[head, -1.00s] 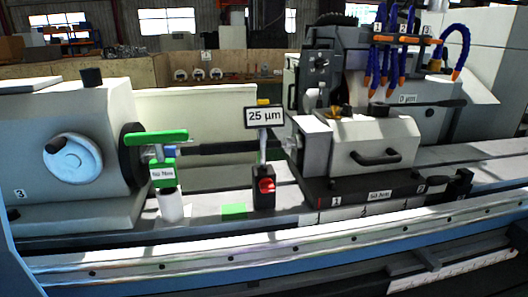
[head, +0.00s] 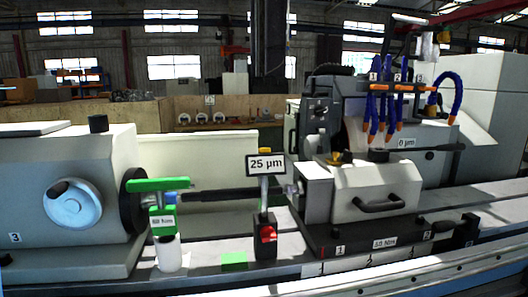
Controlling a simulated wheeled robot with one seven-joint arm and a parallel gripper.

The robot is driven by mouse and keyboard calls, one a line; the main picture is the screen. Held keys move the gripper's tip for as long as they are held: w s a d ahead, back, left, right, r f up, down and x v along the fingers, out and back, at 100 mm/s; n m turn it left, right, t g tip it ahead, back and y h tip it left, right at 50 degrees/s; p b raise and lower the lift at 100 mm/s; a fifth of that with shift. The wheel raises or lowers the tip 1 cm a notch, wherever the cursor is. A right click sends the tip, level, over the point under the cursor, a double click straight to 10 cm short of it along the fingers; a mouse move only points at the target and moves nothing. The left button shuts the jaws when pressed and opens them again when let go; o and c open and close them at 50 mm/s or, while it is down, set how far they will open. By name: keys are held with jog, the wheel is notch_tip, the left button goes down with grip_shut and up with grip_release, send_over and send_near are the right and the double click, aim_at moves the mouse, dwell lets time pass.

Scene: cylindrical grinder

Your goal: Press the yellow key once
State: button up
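A small yellow piece (head: 265,150) shows just above the "25 µm" display (head: 265,164), which stands on a post over a black block with a red part (head: 267,234). A dark yellow-brown piece (head: 346,157) sits on top of the grey housing to the right. I cannot tell for certain which of these, if either, is the yellow key. No gripper of mine is in view, so its opening and its distance from these things do not show.
A green clamp-like part (head: 158,185) on a white cylinder stands left of the display. A grey headstock with a handwheel (head: 75,205) fills the left. Blue hoses with orange tips (head: 385,100) hang at upper right. A metal rail (head: 400,272) crosses the front.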

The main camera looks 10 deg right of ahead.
grip_shut()
dwell(1.5)
